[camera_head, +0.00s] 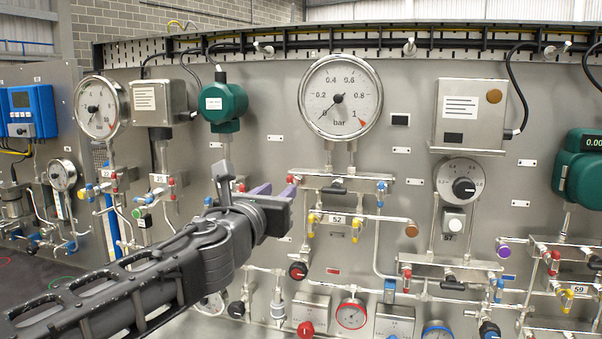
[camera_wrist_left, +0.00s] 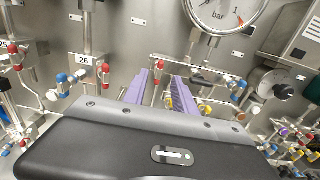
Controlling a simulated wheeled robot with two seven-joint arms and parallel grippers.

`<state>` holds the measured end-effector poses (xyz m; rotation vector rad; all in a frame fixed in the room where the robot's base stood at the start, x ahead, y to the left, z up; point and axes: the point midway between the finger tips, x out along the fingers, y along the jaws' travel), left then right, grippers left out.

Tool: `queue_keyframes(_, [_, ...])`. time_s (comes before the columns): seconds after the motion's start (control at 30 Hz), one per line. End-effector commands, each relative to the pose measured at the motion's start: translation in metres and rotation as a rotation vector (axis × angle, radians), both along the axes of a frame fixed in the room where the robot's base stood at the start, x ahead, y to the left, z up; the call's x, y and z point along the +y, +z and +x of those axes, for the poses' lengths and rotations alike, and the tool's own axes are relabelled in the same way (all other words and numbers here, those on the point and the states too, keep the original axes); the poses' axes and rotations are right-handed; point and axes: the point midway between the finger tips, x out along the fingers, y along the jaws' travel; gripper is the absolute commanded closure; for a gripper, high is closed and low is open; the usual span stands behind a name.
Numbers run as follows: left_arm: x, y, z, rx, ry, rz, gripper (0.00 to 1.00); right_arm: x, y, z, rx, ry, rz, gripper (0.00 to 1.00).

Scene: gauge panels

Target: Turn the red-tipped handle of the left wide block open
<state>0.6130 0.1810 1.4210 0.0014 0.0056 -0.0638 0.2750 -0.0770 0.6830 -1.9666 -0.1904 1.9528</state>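The left wide block (camera_head: 318,182) is a metal manifold under the large bar gauge. Its red-tipped handle (camera_head: 291,179) is at its left end, and a blue-tipped handle (camera_head: 381,187) is at its right end. My left gripper (camera_head: 275,190) is open beside the red-tipped handle, its purple fingers toward the panel. In the left wrist view the red tip (camera_wrist_left: 159,65) shows between the two spread fingers, near their far ends. I cannot tell whether they touch it. Part of the block is hidden behind the right finger there. My right gripper is not in view.
The large bar gauge (camera_head: 340,97) is above the block. Yellow-tipped handles (camera_head: 356,228) and a label 52 are just below it. A smaller block (camera_head: 168,181) with a red tip is to the left. Another wide block (camera_head: 430,263) is lower right.

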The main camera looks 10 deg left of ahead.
Motion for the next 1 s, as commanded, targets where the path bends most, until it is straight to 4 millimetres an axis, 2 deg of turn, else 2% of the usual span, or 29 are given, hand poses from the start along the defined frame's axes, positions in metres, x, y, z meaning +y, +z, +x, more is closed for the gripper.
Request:
queue_keyframes(0.53, [-0.001, 0.0, 0.005, 0.001, -0.001, -0.001, 0.67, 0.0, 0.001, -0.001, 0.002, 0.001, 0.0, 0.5])
queue_keyframes(0.67, [-0.002, 0.0, 0.019, 0.001, -0.001, -0.002, 0.67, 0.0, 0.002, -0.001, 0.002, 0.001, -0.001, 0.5])
queue_keyframes(1.0, [-0.004, 0.001, 0.069, 0.001, 0.0, -0.001, 0.67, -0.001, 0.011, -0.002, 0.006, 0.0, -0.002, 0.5])
